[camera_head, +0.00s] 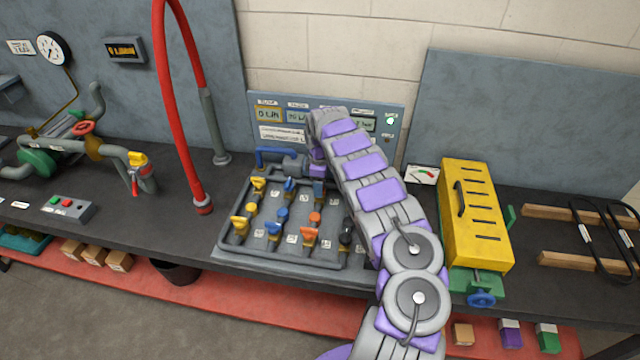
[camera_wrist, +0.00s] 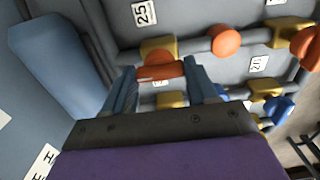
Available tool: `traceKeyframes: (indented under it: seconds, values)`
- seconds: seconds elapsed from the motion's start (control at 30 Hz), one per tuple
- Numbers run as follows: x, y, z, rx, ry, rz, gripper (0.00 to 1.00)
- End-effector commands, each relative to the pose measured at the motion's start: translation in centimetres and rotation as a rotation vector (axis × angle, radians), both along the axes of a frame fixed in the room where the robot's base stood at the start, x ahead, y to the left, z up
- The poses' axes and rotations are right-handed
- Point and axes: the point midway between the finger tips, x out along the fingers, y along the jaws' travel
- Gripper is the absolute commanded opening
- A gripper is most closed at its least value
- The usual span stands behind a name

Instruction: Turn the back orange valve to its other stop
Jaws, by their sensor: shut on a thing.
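The back orange valve (camera_wrist: 165,69) shows in the wrist view as an orange handle between my fingers, with a yellow part beside it. My gripper (camera_wrist: 163,78) is shut on this handle, one blue-grey finger on each side. In the head view my gripper (camera_head: 319,188) reaches down at the back of the valve manifold (camera_head: 228,240), and the back orange valve is hidden there. The handle's exact angle is hard to tell.
Yellow valves (camera_head: 240,226) and blue valves (camera_head: 273,229) stand in columns to the left. A display panel (camera_head: 290,118) rises behind the manifold. A yellow slotted box (camera_head: 475,215) stands right of my arm, and a red hose (camera_head: 180,110) arches at the left.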

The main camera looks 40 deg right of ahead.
Motion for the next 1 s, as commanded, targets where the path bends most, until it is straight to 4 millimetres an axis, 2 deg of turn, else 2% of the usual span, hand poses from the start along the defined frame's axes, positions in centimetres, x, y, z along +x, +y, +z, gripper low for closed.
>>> traceKeyframes:
  seconds: [0.07,0.47,1.0]
  values:
    - [0.08,-0.09,0.08,-0.002,-0.003,0.0,0.27]
    - [0.13,-0.01,0.28,-0.002,-0.002,-0.082,0.27]
    - [0.3,0.0,0.43,-0.001,-0.007,-0.544,0.27]
